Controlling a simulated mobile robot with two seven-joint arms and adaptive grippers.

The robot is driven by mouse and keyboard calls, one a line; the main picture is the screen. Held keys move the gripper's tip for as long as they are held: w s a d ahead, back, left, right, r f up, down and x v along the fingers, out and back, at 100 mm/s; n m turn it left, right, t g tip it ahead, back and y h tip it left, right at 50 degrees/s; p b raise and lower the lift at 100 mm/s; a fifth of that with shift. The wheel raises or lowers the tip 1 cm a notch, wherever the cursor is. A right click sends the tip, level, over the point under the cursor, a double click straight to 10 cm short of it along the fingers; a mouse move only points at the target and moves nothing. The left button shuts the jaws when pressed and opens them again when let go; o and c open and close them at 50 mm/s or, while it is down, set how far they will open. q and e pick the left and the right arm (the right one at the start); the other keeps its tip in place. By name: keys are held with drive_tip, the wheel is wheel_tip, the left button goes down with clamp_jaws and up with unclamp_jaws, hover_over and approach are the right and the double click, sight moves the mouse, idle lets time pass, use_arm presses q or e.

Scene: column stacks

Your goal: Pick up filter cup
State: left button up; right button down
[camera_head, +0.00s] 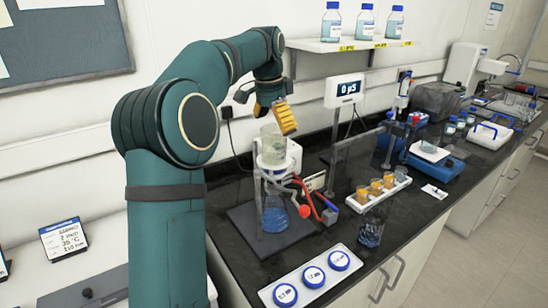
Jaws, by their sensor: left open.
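The filter cup (272,152), a clear, slightly cloudy cup, appears upright at the top of a glass assembly in the middle of the bench. Below it stands a flask with blue liquid (275,216). My left arm comes in from the left and arches over, so my left gripper (279,112) is just above the cup's rim. The gripper is open, with a yellow ribbed finger showing on the right. The other finger is mostly hidden, and I cannot tell whether the fingers touch the cup. My right gripper is not in view.
Red and blue valve handles (304,211) stick out right of the flask. A white rack with several amber cups (379,190) and a tray with blue-lidded jars (312,277) stand nearby. A display (344,90) and a bottle shelf (350,45) are behind.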

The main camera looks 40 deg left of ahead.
sight(274, 147)
use_arm(q)
drive_tip(key=f, duration=0.2)
drive_tip(key=f+b, duration=0.1)
drive_tip(key=f, duration=0.1)
drive_tip(key=shift+w+a, duration=0.1)
drive_tip(key=shift+w, duration=0.1)
drive_tip(key=shift+r, duration=0.15)
drive_tip(key=c, duration=1.3)
drive_tip(key=shift+o, duration=0.2)
